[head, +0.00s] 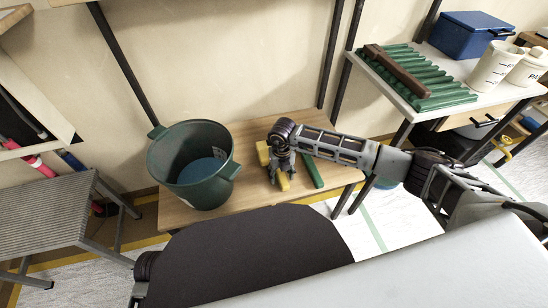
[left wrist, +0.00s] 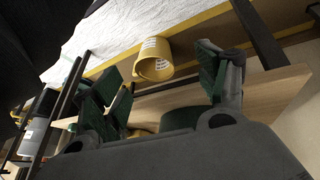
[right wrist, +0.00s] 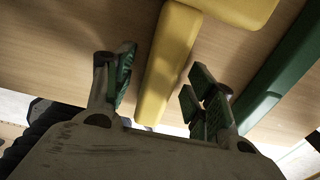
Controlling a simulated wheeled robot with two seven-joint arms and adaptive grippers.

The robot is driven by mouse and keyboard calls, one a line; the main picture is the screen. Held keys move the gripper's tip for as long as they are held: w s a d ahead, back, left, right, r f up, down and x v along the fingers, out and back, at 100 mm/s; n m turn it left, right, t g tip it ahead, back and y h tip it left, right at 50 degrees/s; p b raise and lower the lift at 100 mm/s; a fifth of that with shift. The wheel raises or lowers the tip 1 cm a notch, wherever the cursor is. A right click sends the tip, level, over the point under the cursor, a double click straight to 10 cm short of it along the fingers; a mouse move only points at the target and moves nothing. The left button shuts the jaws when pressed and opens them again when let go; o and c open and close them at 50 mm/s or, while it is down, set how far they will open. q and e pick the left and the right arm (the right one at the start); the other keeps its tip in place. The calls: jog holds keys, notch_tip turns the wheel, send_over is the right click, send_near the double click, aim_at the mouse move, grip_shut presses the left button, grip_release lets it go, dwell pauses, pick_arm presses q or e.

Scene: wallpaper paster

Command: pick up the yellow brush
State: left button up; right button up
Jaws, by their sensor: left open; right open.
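The yellow brush (head: 283,182) lies on the low wooden table, partly hidden by my right gripper (head: 281,169) in the head view. In the right wrist view the brush's long yellow handle (right wrist: 168,66) runs between the two open fingers of my right gripper (right wrist: 163,68), and its wider yellow part (right wrist: 242,8) is at the top edge. The fingers stand on either side of the handle, apart from each other. My left gripper (left wrist: 165,75) is open in the left wrist view, with nothing between its fingers. It does not show clearly in the head view.
A dark green bucket (head: 192,165) stands left of the brush on the wooden table (head: 245,130). A green bar (right wrist: 272,85) lies close to the brush's right. A side table (head: 400,92) holds a blue box (head: 470,38).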

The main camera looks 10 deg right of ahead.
jog(key=c, duration=1.1)
jog(key=shift+w+r+p, duration=0.1)
jog(key=shift+r+p, duration=0.2)
jog(key=shift+r, duration=0.5)
notch_tip(320, 180, up, 8)
jog(key=shift+f+p, duration=0.15)
jog(key=shift+p, duration=1.05)
pick_arm(q)
notch_tip(320, 180, up, 7)
jog(key=s+a+g+y, duration=0.1)
jog(key=a, duration=0.1)
pick_arm(e)
jog(key=shift+r, duration=0.4)
pick_arm(q)
jog(key=shift+a+f, duration=0.1)
